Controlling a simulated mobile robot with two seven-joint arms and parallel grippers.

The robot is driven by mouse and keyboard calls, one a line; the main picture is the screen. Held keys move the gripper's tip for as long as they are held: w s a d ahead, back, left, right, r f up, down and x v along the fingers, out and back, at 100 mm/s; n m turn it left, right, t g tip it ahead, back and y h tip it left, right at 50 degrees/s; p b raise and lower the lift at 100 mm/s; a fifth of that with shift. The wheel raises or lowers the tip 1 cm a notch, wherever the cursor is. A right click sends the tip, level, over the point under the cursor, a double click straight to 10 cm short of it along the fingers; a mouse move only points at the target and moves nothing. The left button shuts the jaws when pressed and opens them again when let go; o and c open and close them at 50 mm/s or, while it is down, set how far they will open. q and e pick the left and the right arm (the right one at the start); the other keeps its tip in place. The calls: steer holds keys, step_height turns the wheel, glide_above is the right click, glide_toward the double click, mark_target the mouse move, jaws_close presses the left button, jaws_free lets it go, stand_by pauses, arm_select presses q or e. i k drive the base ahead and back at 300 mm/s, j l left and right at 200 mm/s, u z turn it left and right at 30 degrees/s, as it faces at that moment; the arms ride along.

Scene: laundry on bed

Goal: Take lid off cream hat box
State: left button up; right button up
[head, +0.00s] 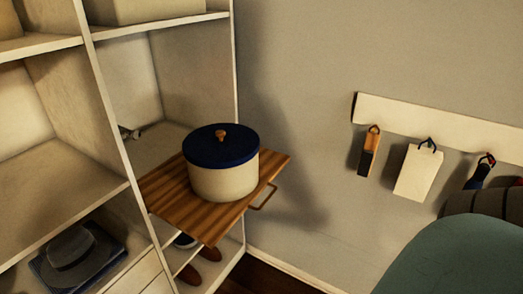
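The cream hat box (223,181) stands upright on a striped wooden pull-out board (228,217). Its dark blue lid (205,147) sits on top and covers the opening, so the inside is hidden. A small orange-brown knob (221,134) rises from the middle of the lid. Neither of my grippers shows in the head view, and nothing is touching the box or the lid apart from the board under the box.
The board juts out of a pale shelf unit (111,91) and has a handle (264,197) at its front edge. A grey hat (72,250) lies lower left. Tags hang from a wall rail (440,119) at right. A teal rounded thing (455,262) fills the lower right corner.

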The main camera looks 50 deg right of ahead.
mark_target(222, 145)
steer(key=z, duration=1.15)
